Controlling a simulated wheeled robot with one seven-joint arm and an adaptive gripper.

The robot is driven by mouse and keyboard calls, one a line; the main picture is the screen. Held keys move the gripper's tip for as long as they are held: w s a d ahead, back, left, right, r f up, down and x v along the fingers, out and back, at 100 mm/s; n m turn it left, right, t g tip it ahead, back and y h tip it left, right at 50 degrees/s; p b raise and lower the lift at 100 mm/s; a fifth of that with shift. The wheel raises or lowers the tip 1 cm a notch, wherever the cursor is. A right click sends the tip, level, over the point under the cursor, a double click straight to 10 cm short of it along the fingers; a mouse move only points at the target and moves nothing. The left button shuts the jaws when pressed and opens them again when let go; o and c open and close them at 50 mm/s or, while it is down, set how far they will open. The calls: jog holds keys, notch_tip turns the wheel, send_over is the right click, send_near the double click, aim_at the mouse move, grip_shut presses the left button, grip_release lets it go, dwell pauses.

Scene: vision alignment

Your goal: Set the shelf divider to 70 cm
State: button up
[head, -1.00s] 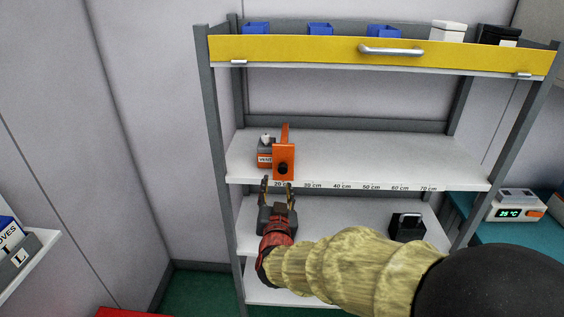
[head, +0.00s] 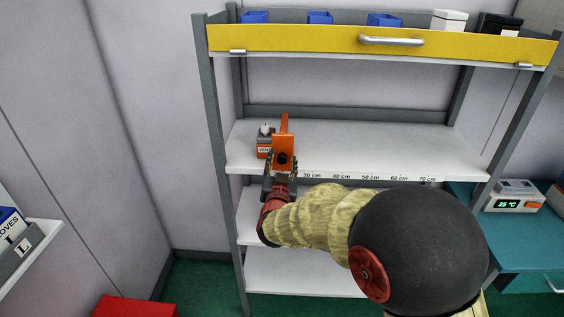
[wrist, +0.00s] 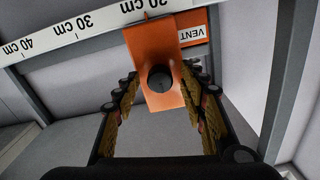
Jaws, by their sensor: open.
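The orange shelf divider (head: 284,128) stands upright on the middle shelf (head: 390,150), at the left, low end of the scale strip (head: 358,177), left of its 30 cm label. Its black knob (head: 282,158) faces me. My gripper (head: 281,170) is at the shelf's front edge, in front of the divider. In the wrist view my gripper (wrist: 165,108) is open, with one finger on each side of the divider plate (wrist: 165,50) and its knob (wrist: 159,78). I cannot tell whether the fingers touch it. The 20 cm label is hidden in the head view.
A grey box with an orange VENT label (head: 264,150) stands just left of the divider. The shelf to the right is clear up to the 70 cm label. A yellow front with a handle (head: 391,41) spans the shelf above. A lower shelf (head: 300,276) lies below.

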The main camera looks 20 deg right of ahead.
jog(key=shift+c, duration=0.2)
grip_shut()
dwell(0.3)
dwell(0.4)
